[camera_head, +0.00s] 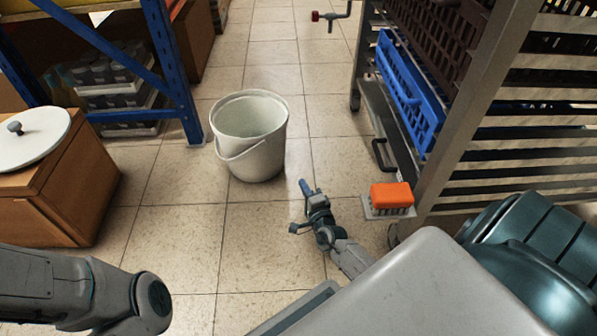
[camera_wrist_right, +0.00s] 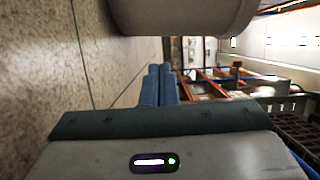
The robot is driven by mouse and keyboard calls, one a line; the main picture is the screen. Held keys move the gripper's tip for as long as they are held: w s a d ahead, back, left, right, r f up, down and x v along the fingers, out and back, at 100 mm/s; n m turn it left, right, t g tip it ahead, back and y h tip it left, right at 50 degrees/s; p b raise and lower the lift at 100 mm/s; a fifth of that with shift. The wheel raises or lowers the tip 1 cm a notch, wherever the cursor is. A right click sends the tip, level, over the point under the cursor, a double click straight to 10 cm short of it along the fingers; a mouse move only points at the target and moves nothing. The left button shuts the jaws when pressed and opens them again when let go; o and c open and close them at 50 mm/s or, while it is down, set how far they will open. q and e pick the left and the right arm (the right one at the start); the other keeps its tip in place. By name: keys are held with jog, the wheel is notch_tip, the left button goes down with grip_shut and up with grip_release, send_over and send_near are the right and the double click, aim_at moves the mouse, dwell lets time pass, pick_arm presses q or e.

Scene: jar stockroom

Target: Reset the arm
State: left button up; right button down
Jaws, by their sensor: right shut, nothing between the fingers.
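My right gripper (camera_head: 305,188) is in the middle of the head view, low over the tiled floor. Its blue fingers are shut with nothing between them. The fingers also show side by side in the right wrist view (camera_wrist_right: 158,86). The gripper is just right of and in front of a pale bucket (camera_head: 252,160) and looks apart from it. My left arm shows at the lower left of the head view, but its gripper is out of the picture.
A metal rack (camera_head: 450,150) with a blue crate (camera_head: 408,95) stands right. An orange-topped brush (camera_head: 391,195) sits by its foot. A wooden cabinet (camera_head: 60,195) and blue-framed shelf (camera_head: 174,70) stand left.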

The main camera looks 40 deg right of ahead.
jog(key=shift+v, duration=0.95)
jog(key=shift+w, duration=0.1)
